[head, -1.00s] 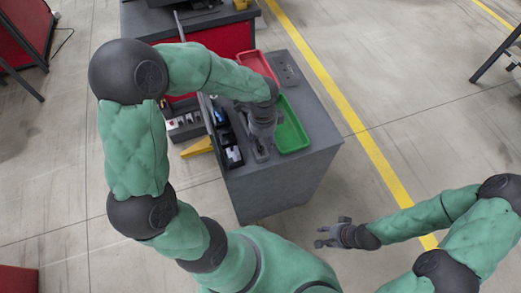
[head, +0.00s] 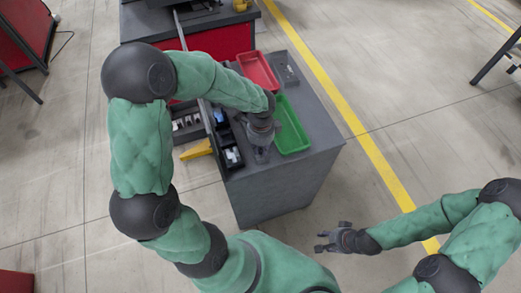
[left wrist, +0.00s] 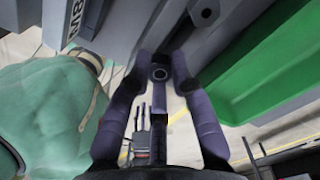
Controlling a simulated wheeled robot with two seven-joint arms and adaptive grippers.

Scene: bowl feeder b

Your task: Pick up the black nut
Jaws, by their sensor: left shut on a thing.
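My left gripper (head: 261,154) is over the grey bench top, between the black bins and the green tray. In the left wrist view its fingers (left wrist: 161,62) are closed in on a small dark piece with a round hole, which looks like the black nut (left wrist: 160,74). The nut cannot be made out in the head view, where the gripper hides it. My right gripper (head: 325,242) is open and empty, out over the floor to the right of the bench.
A green tray (head: 304,148) lies close right of my left gripper, with a red tray (head: 274,87) behind it. Black bins (head: 233,157) line the bench's left edge. The grey bench top (head: 322,130) is bare along its right side.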

